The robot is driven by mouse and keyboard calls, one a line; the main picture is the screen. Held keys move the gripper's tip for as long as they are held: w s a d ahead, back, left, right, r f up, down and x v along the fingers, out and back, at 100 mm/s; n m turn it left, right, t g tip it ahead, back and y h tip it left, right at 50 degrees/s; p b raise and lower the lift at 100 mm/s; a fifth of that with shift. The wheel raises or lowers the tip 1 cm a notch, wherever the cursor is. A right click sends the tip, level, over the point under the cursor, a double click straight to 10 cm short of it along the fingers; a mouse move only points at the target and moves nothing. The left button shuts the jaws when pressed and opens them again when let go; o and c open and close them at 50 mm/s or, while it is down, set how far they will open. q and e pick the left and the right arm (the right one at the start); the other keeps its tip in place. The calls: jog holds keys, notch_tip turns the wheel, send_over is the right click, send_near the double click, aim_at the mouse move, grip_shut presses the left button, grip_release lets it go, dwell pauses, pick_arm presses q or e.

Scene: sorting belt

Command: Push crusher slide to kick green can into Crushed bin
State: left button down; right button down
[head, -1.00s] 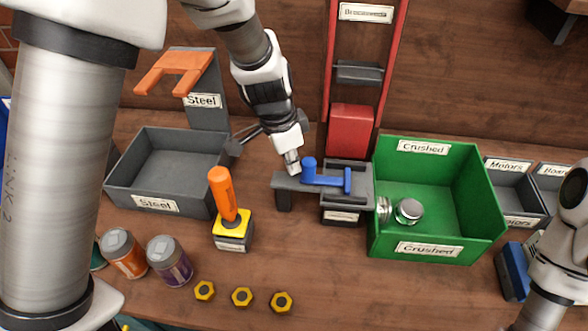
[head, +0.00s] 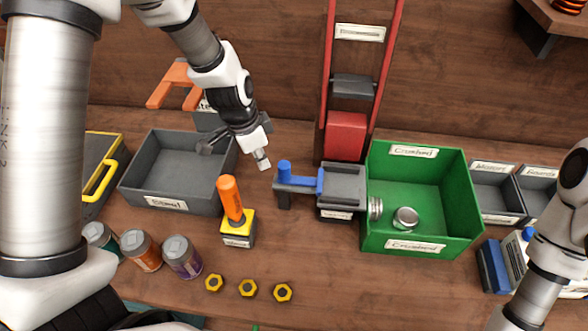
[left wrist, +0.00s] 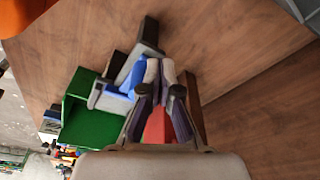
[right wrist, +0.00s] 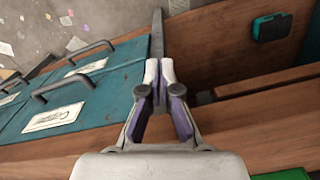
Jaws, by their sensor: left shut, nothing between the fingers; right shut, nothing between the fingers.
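The blue crusher slide (head: 303,183) sits at the left of the grey crusher bed (head: 345,182), which looks empty. The red crusher block (head: 346,135) is raised behind it between red rails. Two flattened silver cans are in the green Crushed bin (head: 455,205): one disc (head: 405,218) lies flat, another (head: 375,208) stands on edge by the left wall. I cannot tell their original colour. My left gripper (head: 262,160) is shut and empty, left of the slide's knob and apart from it. My right gripper (right wrist: 159,70) is shut and empty, away from the crusher.
Teal (head: 97,235), orange (head: 138,248) and purple (head: 181,256) cans stand front left. The table front of the crusher is clear.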

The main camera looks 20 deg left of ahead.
pick_arm(q)
notch_tip(320, 180, up, 6)
jog(key=p, duration=0.4)
jog(key=shift+s, duration=0.1)
